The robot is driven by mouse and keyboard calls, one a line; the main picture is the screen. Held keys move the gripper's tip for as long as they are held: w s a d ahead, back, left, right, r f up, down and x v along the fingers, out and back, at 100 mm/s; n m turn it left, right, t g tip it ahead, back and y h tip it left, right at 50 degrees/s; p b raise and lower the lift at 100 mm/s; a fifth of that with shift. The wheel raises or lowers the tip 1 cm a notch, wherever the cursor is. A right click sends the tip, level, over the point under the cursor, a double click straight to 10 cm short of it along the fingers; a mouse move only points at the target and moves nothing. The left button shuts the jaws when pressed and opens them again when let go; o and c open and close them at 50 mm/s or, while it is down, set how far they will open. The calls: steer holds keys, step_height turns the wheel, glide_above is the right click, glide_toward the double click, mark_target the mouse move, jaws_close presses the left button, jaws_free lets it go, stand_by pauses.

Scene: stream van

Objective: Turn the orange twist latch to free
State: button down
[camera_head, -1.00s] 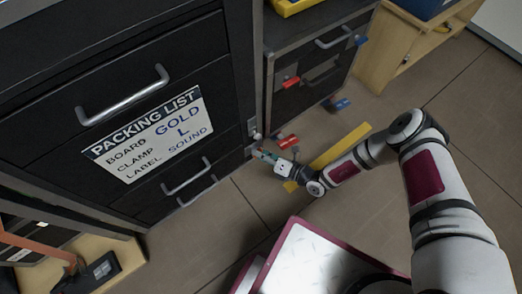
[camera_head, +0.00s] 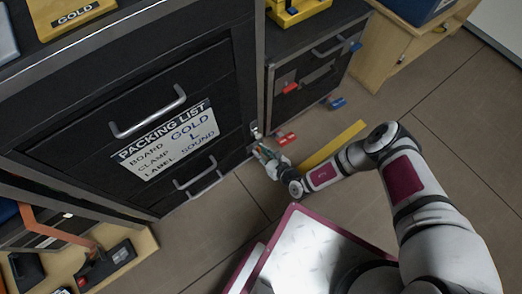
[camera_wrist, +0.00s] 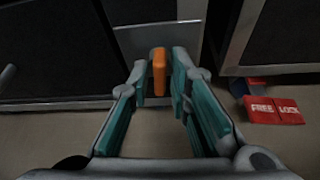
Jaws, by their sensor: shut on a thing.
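The orange twist latch (camera_wrist: 159,72) stands upright between my fingertips in the wrist view, in front of a grey metal plate (camera_wrist: 160,38) on the dark cabinet. My gripper (camera_wrist: 161,74) has its teal-padded fingers on either side of the latch and is shut on it. In the head view my gripper (camera_head: 261,152) is low at the right corner of the black cabinet (camera_head: 215,70). The latch cannot be made out there. A red label (camera_wrist: 272,110) reading FREE and LOCK lies to the right in the wrist view.
A drawer cabinet (camera_head: 320,55) with red and blue tabs stands to the right of the black cabinet. A yellow floor strip (camera_head: 333,146) lies beside my arm. A packing list (camera_head: 168,140) is on the black cabinet's front. Open floor lies to the right.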

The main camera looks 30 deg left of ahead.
steer(key=shift+n, duration=0.4)
steer(key=shift+t, duration=0.3)
steer(key=c, duration=1.7)
jaws_free()
steer(key=v, duration=1.2)
steer(key=shift+r, duration=0.15)
